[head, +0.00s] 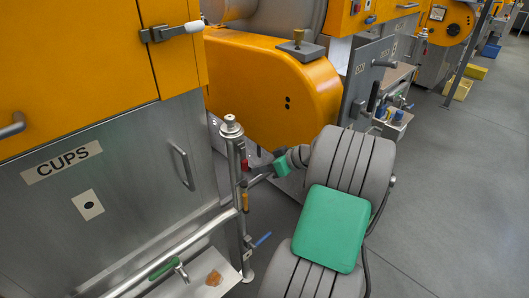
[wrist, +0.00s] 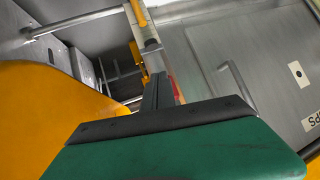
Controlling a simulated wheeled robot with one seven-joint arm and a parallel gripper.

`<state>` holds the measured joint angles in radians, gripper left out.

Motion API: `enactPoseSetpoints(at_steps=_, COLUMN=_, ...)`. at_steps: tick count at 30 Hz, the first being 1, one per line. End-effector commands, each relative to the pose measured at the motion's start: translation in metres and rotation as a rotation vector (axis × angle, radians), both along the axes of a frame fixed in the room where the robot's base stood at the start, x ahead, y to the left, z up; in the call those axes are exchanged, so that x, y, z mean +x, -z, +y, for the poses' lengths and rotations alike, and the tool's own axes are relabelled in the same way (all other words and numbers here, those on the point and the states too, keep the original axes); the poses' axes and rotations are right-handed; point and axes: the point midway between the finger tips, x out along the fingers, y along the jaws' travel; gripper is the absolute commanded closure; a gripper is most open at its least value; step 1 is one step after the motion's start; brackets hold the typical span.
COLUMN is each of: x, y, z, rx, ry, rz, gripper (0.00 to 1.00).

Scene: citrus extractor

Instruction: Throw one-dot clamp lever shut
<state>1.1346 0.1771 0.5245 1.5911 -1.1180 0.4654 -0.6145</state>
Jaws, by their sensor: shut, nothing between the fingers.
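A clamp lever with a white grip (head: 193,27) is on the orange door at the upper left of the head view. It points right, past the door's edge; I cannot tell whether it is latched. A plate with one dot (head: 88,205) is on the steel CUPS panel below it. The plate also shows at the right of the wrist view (wrist: 299,74). My gripper (head: 252,182) is low beside the upright pipe, well below and right of the lever. Its fingers (wrist: 153,50) look closed and empty. The clamp lever is not visible in the wrist view.
An upright pipe (head: 232,160) with a red handle (head: 246,165), an orange handle (head: 245,202) and a blue handle (head: 263,239) stands close to my gripper. An orange cover with two dots (head: 270,95) is behind. Open floor (head: 450,190) lies right.

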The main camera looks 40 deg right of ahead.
Motion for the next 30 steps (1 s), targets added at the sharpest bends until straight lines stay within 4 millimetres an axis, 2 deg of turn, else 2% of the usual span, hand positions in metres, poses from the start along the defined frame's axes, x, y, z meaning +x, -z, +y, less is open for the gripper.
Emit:
enactPoseSetpoints(at_steps=12, x=0.0097, y=0.0072, z=0.0019, rx=-0.001, ry=-0.003, rz=0.000, gripper=1.00)
enactPoseSetpoints(at_steps=30, x=0.0103, y=0.0034, z=0.0021, rx=-0.001, ry=-0.004, rz=0.000, gripper=1.00)
